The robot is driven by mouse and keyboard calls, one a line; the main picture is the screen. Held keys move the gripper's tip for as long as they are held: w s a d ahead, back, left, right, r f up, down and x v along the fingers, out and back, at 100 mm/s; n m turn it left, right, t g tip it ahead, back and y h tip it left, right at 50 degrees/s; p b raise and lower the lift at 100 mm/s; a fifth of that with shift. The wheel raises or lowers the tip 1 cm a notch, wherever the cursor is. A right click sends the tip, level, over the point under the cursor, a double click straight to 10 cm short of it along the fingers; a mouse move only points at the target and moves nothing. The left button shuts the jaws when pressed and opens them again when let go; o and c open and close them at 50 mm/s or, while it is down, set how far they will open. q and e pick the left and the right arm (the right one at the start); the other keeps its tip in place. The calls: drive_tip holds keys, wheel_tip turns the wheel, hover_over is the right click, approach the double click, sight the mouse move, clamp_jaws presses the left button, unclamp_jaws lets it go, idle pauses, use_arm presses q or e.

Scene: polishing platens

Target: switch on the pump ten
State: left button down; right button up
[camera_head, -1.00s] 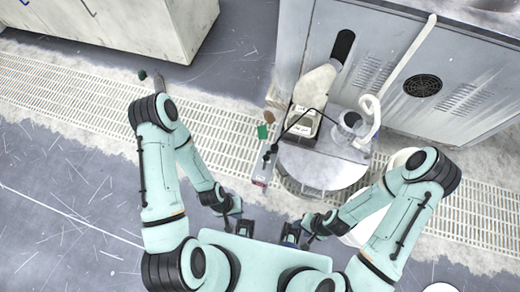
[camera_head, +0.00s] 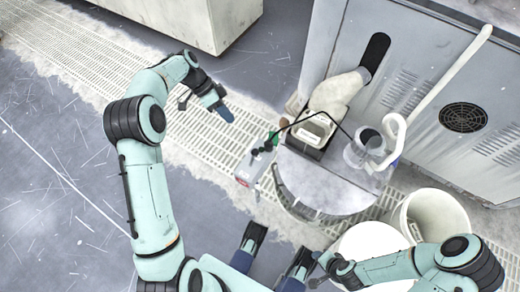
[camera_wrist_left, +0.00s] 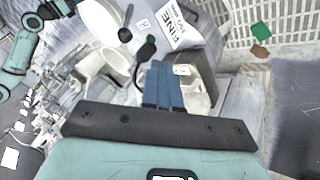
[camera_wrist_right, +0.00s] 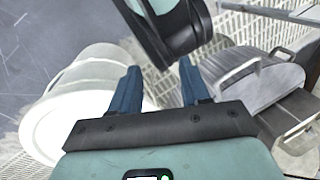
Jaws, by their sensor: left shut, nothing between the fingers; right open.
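A small grey box (camera_head: 250,170) with a reddish label stands on the floor grating, left of a round grey drum (camera_head: 325,185). A black hose (camera_head: 320,118) runs between its top and the equipment on the drum. I cannot read its label, so I cannot tell whether it is pump ten. My left gripper (camera_head: 224,113) is shut and empty, above the grating, up and left of the box and apart from it. Its closed blue fingers (camera_wrist_left: 163,86) show in the left wrist view. My right gripper (camera_wrist_right: 160,88) is open and empty, near a white bucket.
The drum carries a dark tray (camera_head: 318,128) and a clear vessel (camera_head: 362,150) beside a white hose. A grey cabinet (camera_head: 425,75) stands behind. White buckets (camera_head: 437,213) stand at right. A green tag (camera_wrist_left: 261,31) shows in the left wrist view. Floor at left is free.

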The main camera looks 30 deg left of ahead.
sight(253, 157)
use_arm(q)
drive_tip(key=shift+a+r+m, duration=0.2)
drive_tip(key=shift+r+m, duration=0.1)
drive_tip(key=shift+r, duration=0.3)
use_arm(e)
drive_tip(key=shift+w+f, duration=0.1)
drive_tip(key=shift+f, duration=0.05)
use_arm(q)
drive_tip(key=shift+s+d+f+b, duration=0.3)
drive_tip(key=shift+s+d+f, duration=0.15)
drive_tip(key=shift+d+f, duration=0.95)
drive_tip(key=shift+s+d+f+b, duration=0.4)
drive_tip(key=shift+d+f, duration=0.75)
drive_tip(key=shift+d, duration=0.5)
drive_tip(key=shift+s+d+f+b, duration=0.25)
drive_tip(key=shift+s+d+f, duration=0.2)
drive_tip(key=shift+d+f, duration=0.95)
use_arm(e)
drive_tip(key=shift+t, duration=0.5)
drive_tip(key=shift+w+d+f, duration=0.45)
drive_tip(key=shift+w+f, duration=0.1)
drive_tip(key=shift+w, duration=0.2)
drive_tip(key=shift+w+d+f, duration=0.4)
drive_tip(key=shift+w+f, duration=0.15)
drive_tip(key=shift+w, duration=0.2)
use_arm(q)
drive_tip(key=shift+d+r, duration=0.1)
drive_tip(key=shift+r, duration=0.05)
